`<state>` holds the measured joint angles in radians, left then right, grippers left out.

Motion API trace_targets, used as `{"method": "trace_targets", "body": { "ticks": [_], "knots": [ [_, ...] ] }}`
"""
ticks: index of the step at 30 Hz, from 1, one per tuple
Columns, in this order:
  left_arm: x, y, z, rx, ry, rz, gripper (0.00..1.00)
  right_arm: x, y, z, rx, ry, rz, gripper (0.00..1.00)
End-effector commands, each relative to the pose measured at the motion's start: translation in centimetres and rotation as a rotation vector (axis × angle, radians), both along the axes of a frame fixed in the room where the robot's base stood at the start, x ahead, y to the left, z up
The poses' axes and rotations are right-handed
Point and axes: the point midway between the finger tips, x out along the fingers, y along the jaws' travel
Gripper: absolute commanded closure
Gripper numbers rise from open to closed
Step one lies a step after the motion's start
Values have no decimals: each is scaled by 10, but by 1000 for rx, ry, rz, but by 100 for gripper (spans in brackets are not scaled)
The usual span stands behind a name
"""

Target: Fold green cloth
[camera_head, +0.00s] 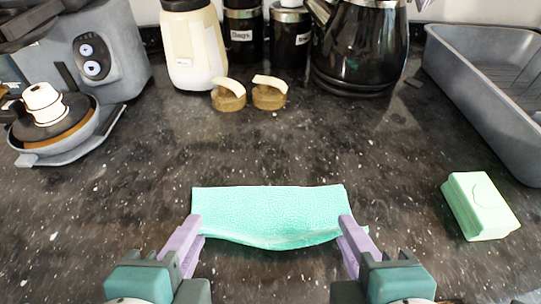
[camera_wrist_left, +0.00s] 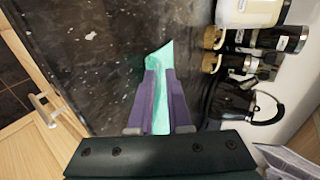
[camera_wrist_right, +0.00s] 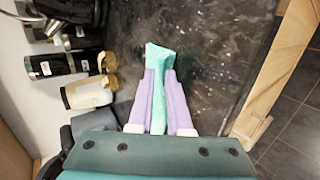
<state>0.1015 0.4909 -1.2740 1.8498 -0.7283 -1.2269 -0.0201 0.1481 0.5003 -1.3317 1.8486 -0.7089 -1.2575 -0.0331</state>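The green cloth (camera_head: 268,212) is a wide, short strip on the dark counter, in the middle of the head view. Its near edge sags in a curve between my two grippers. My left gripper (camera_head: 194,226) is shut on the cloth's near left corner. In the left wrist view, cloth (camera_wrist_left: 158,59) shows between and beyond the fingers. My right gripper (camera_head: 347,225) is shut on the near right corner, with cloth (camera_wrist_right: 160,58) between its fingers in the right wrist view. The cloth's underside is hidden.
A pale green soap-like block (camera_head: 480,206) lies to the right, near a grey basin (camera_head: 455,75). Two brown pieces with pale tops (camera_head: 229,95), a cream jar (camera_head: 194,50) and a black kettle (camera_head: 360,50) stand behind. A grey appliance (camera_head: 100,55) is at left. Counter around the cloth is clear.

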Motion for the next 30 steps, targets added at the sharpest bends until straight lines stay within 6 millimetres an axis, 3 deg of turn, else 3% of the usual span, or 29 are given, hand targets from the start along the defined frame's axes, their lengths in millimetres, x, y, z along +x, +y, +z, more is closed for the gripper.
{"method": "trace_targets", "body": {
  "ticks": [1,10,14,18,30],
  "knots": [
    [0,0,0,0,0,0,77,0,0,0,0,0,0,77],
    [0,0,0,0,0,0,45,0,0,0,0,0,0,45],
    [-4,0,8,-3,1,0,45,-3,1,8,4,0,0,45],
    [-13,0,31,-6,2,0,45,-12,0,31,5,1,0,45],
    [-55,-1,82,-3,3,-2,45,-55,1,83,3,1,0,45]
  ]
}}
